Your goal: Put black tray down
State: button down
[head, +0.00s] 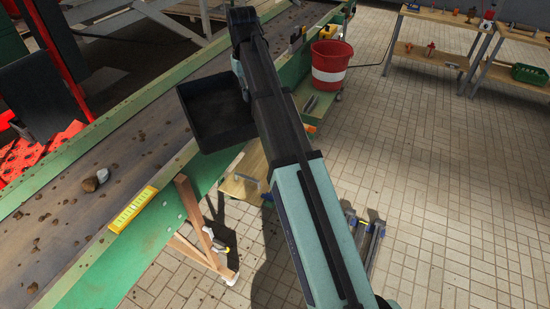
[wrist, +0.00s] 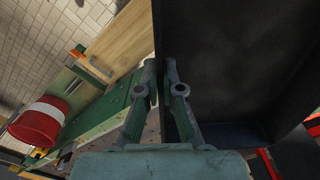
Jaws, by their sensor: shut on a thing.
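The black tray (head: 208,112) is an open, dark box that looks empty. In the head view it is left of my arm, over the green side rail of the conveyor; the gap beneath it cannot be told. In the wrist view the tray (wrist: 230,60) fills the right half. My gripper (wrist: 162,72) is shut on its near wall, with one finger on each side. In the head view my arm hides the fingers.
A red and white bucket (head: 331,66) and a wooden shelf (head: 246,170) are near the arm. Tiled floor at right is mostly clear.

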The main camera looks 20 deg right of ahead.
jog(key=w+d+f+m+b, duration=0.4)
jog(key=d+f+m+b, duration=0.15)
jog(key=d+f, duration=0.4)
jog(key=w+d+f+m+b, duration=0.3)
jog(key=d+f+m+b, duration=0.25)
jog(key=d+f, duration=0.4)
notch_tip(320, 180, down, 20)
jog(key=p, duration=0.1)
jog(key=shift+a+n, duration=0.25)
jog(key=shift+n, duration=0.05)
jog(key=shift+w+f, duration=0.1)
jog(key=shift+f, duration=0.05)
jog(key=c, duration=1.3)
grip_release()
notch_tip(320, 180, up, 12)
jog(key=shift+r+b, duration=0.15)
jog(key=shift+b, duration=0.45)
